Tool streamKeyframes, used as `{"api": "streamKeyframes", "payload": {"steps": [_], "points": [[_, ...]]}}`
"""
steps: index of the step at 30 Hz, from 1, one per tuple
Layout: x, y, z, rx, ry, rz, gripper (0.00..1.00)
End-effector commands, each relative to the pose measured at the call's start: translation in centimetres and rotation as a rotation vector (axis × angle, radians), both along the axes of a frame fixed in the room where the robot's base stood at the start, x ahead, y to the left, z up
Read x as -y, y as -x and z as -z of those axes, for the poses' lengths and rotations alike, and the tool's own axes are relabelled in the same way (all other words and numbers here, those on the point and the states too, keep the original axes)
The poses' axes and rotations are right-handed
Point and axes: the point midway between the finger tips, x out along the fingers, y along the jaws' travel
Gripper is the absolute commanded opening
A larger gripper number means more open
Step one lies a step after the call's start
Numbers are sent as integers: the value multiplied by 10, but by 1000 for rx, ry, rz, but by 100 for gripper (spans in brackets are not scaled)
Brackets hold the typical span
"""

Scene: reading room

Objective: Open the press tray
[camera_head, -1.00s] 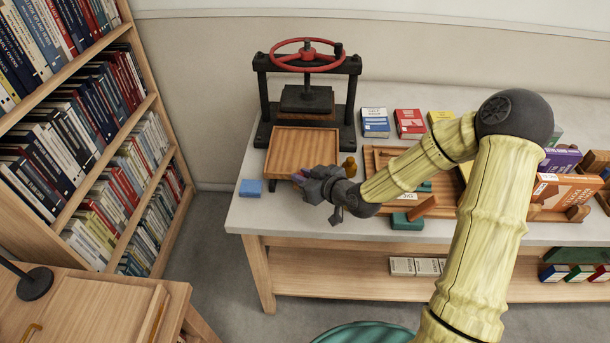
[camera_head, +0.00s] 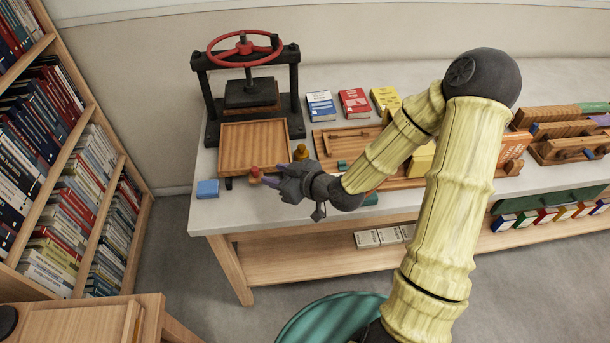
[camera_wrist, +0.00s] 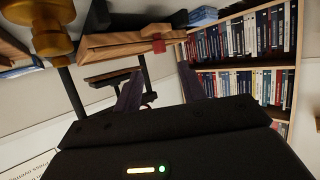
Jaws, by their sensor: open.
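The press tray (camera_head: 252,146) is a shallow wooden tray standing out in front of the black book press (camera_head: 249,97) with the red wheel. A small red knob (camera_head: 255,172) shows at its front edge. In the wrist view the tray (camera_wrist: 115,47) appears sideways, with the red knob (camera_wrist: 158,43) on its edge. My gripper (camera_head: 270,179) is open, with its fingertips close by the knob on the right. In the wrist view, both purple fingers (camera_wrist: 160,88) are apart with nothing between them. I cannot tell whether they touch the knob.
A blue block (camera_head: 207,189) lies left of the tray on the white tabletop (camera_head: 219,213). A brass piece (camera_head: 301,152) stands just right of the tray, and shows large in the wrist view (camera_wrist: 52,30). Books and wooden racks fill the table's right. A bookshelf (camera_head: 70,180) stands left.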

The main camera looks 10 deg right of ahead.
Motion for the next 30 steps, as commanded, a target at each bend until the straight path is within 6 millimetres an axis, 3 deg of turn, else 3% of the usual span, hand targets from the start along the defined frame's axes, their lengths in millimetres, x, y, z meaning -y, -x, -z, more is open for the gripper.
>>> {"api": "streamKeyframes", "payload": {"steps": [2, 12, 30], "points": [[9, 10, -10, -2, -1, 2, 41], [25, 28, -21, -4, -2, 1, 41], [37, 36, -28, -1, -6, 1, 41]]}}
